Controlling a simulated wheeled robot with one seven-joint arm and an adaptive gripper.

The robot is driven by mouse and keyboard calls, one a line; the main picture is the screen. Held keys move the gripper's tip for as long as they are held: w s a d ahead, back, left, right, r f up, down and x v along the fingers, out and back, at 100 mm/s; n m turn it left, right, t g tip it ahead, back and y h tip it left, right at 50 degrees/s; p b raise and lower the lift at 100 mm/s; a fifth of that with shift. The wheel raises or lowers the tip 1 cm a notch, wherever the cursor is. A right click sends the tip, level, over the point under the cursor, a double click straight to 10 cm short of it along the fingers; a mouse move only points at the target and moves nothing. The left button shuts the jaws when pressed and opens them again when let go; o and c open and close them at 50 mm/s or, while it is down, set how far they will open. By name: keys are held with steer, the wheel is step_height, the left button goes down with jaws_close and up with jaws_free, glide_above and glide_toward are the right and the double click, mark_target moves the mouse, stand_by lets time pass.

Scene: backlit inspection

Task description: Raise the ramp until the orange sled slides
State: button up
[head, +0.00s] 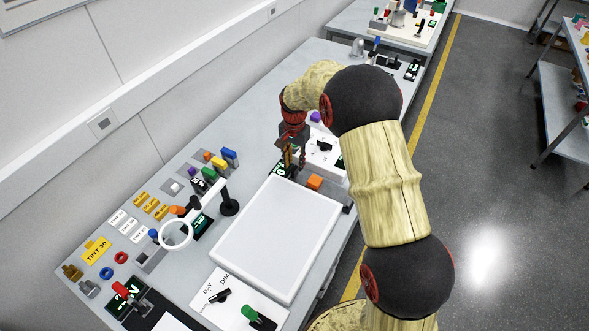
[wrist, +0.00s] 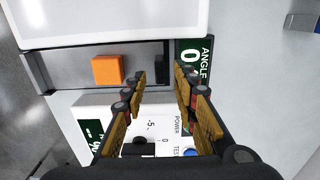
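The orange sled (wrist: 107,70) is a small block resting on the grey ramp (wrist: 70,72), which looks flat in the wrist view. In the head view the sled (head: 314,182) sits just beyond the white light panel's far end. My gripper (wrist: 160,72) is open, its fingers apart with nothing gripped. Its tips are over the ramp's dark end, to the right of the sled. A dark display (wrist: 194,62) marked ANGLE is beside the right finger, its number partly cut off by the finger. A white control panel (wrist: 165,125) below has a dark knob, partly hidden by my gripper.
The large white light panel (head: 275,235) lies close to the ramp. A magnifier on a stand (head: 177,234) and several coloured blocks line the left side of the bench. Open floor lies to the right.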

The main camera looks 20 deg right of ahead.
mark_target(295, 168)
steer(key=shift+f, duration=2)
steer(key=shift+c, duration=0.2)
jaws_close()
